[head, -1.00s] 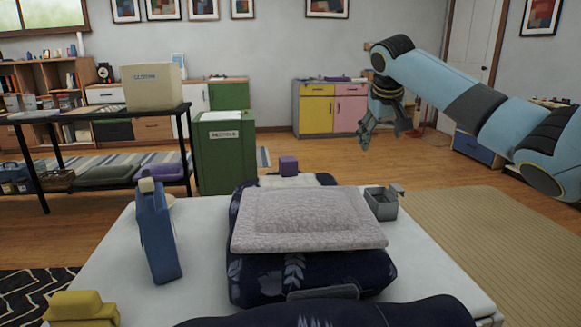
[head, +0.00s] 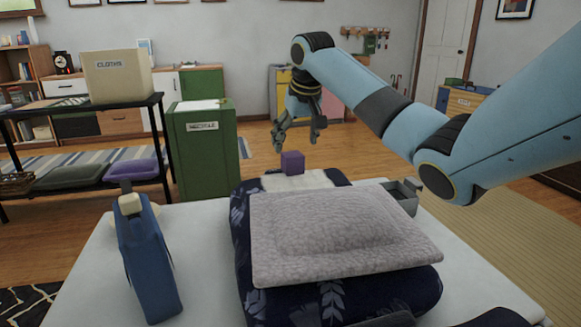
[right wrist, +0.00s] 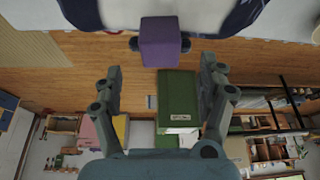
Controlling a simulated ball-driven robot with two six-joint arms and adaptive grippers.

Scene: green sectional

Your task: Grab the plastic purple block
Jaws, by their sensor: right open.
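The purple block (head: 292,162) sits on the dark patterned cloth pile, at its far end, on a pale patch behind the grey cushion (head: 345,232). My right gripper (head: 298,146) is open and empty, over or just beyond the block in the head view. In the right wrist view the block (right wrist: 161,42) shows at the top middle, ahead of the spread fingers (right wrist: 160,78) and not between them. My left gripper is not in view.
A small grey box (head: 402,197) is right of the cushion. A green recycle bin (head: 204,160) and a black shelf with a cloths box (head: 117,77) stand beyond the table.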

